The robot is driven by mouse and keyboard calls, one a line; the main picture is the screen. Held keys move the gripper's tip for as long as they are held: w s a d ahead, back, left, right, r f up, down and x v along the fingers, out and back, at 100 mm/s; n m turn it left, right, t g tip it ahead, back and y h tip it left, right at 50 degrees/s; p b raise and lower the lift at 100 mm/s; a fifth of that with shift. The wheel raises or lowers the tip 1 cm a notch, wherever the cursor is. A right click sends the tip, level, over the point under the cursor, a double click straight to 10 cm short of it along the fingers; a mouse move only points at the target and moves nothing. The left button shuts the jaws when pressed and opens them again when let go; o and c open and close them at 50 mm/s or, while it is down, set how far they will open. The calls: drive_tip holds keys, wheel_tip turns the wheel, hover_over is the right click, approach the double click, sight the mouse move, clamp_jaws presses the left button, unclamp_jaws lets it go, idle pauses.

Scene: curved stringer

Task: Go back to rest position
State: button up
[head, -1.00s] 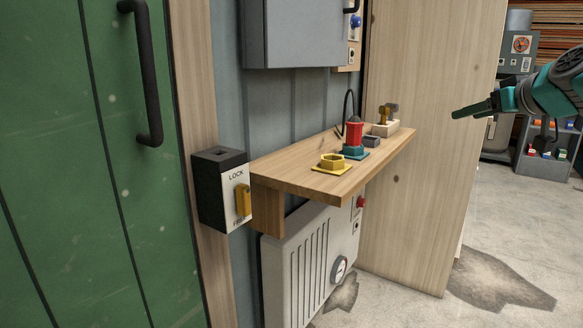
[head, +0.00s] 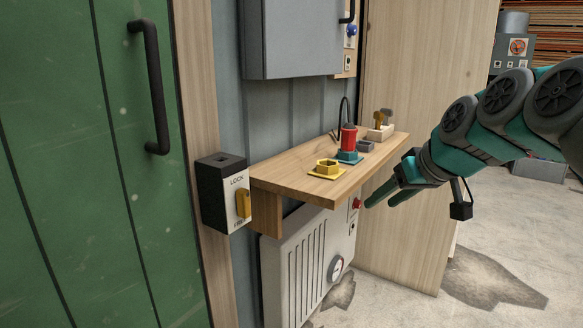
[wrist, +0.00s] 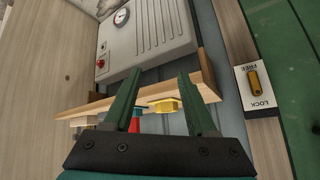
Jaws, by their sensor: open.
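My gripper (head: 378,197) is open and empty in the head view, in front of the right end of the wooden shelf and a little below its top. Its two green fingers point left toward the wall. In the wrist view the fingers of my gripper (wrist: 160,95) are spread apart, with nothing held between them. The shelf (wrist: 82,108) and a yellow hexagonal piece (wrist: 166,105) show behind the fingers.
A lock box (head: 222,194), white heater (head: 300,265), grey cabinet (head: 292,38) and green door (head: 85,170) stand nearby.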

drive_tip(key=s+a+f+g+h+p, duration=0.15)
drive_tip(key=s+a+f+g, duration=0.35)
drive_tip(key=s+f, duration=0.6)
drive_tip(key=s+d+f+m+g+h+p, duration=0.1)
drive_tip(key=s+f, duration=0.3)
drive_tip(key=s, duration=0.6)
drive_tip(key=s+f+m+g+h+p, duration=0.1)
drive_tip(key=s+f, duration=0.4)
drive_tip(key=s, duration=0.5)
drive_tip(key=shift+s+d+f+m+g, duration=0.3)
drive_tip(key=shift+m+g, duration=0.2)
drive_tip(key=shift+g, duration=0.5)
